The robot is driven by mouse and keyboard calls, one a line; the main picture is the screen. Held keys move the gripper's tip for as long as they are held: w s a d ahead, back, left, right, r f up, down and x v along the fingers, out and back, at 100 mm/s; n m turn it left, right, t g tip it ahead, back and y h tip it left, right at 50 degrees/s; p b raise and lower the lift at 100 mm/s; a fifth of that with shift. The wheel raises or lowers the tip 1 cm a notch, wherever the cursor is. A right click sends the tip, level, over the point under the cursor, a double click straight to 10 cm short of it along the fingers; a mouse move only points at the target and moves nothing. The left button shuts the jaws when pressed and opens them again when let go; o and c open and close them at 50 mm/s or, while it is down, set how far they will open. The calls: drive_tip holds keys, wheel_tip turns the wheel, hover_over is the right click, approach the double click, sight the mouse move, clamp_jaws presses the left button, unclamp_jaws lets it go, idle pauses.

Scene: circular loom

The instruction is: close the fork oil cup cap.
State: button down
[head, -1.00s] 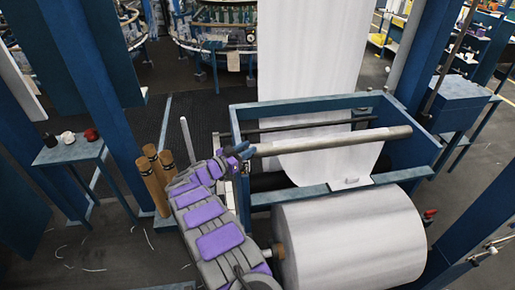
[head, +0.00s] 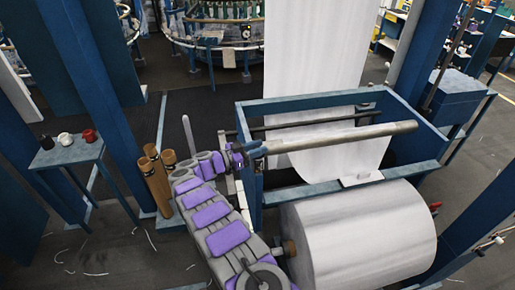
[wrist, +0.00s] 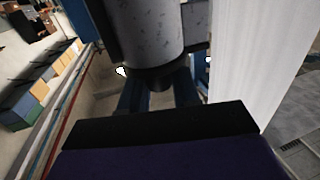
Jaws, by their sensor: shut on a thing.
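In the head view my gripper (head: 238,154) is at the left end of the pale roller bar (head: 345,138), beside the blue fork (head: 257,150) under that end. The fork oil cup and its cap are too small and too covered by my wrist to make out. In the wrist view a dark edge of my gripper (wrist: 160,122) fills the lower part, with a speckled grey cylinder (wrist: 150,35) just above it. Blue parts show beneath the cylinder. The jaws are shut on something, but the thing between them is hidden.
A blue frame (head: 330,187) surrounds the roller bar, with a large white fabric roll (head: 360,235) in front. White fabric (head: 315,60) hangs behind. Brown cylinders (head: 155,178) stand left of my arm. A small table (head: 68,155) holds cups at the far left.

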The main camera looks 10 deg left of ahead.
drive_tip(key=shift+a+r, duration=0.15)
drive_tip(key=shift+a, duration=0.05)
drive_tip(key=c, duration=1.2)
unclamp_jaws()
drive_tip(key=shift+o, duration=1.3)
drive_tip(key=shift+a+f, duration=0.25)
